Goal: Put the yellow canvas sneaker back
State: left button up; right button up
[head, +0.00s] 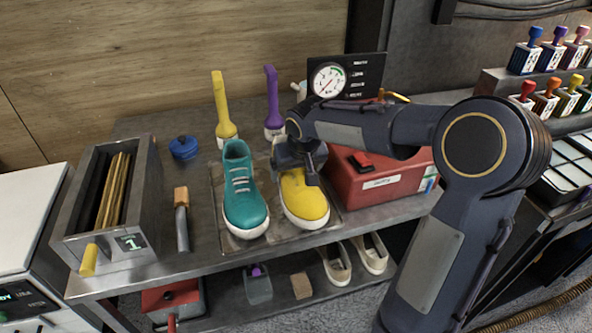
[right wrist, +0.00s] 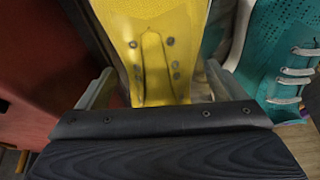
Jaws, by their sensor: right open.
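The yellow canvas sneaker (head: 304,200) stands upright on a metal tray (head: 216,178), toe toward the front. It also fills the upper middle of the right wrist view (right wrist: 155,50). A teal sneaker (head: 243,190) stands beside it on the left and shows at the right edge of the wrist view (right wrist: 285,50). My right gripper (head: 305,178) is open over the yellow sneaker's ankle end, one finger on each side of it. The arm and gripper hide the shoe's heel and opening. My left gripper is out of view.
A red box (head: 380,182) stands close right of the yellow sneaker. Yellow (head: 220,105) and purple (head: 272,98) brushes stand behind the shoes, with a gauge (head: 328,80) at the back. A grey bin (head: 105,205) is at left. Pale shoes (head: 336,265) lie on the lower shelf.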

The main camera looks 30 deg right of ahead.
jog(key=v, duration=1.1)
jog(key=s+a+f+y, duration=0.2)
jog(key=s+a+f, duration=0.2)
jog(key=s, duration=0.7)
jog(key=s+a+f+n+t+y, duration=0.1)
jog(key=s+a+f, duration=0.4)
jog(key=s, duration=0.6)
jog(key=shift+s+a+y, duration=0.4)
jog(key=shift+a+y, duration=0.2)
jog(key=shift+y, duration=0.3)
jog(key=shift+f, duration=0.1)
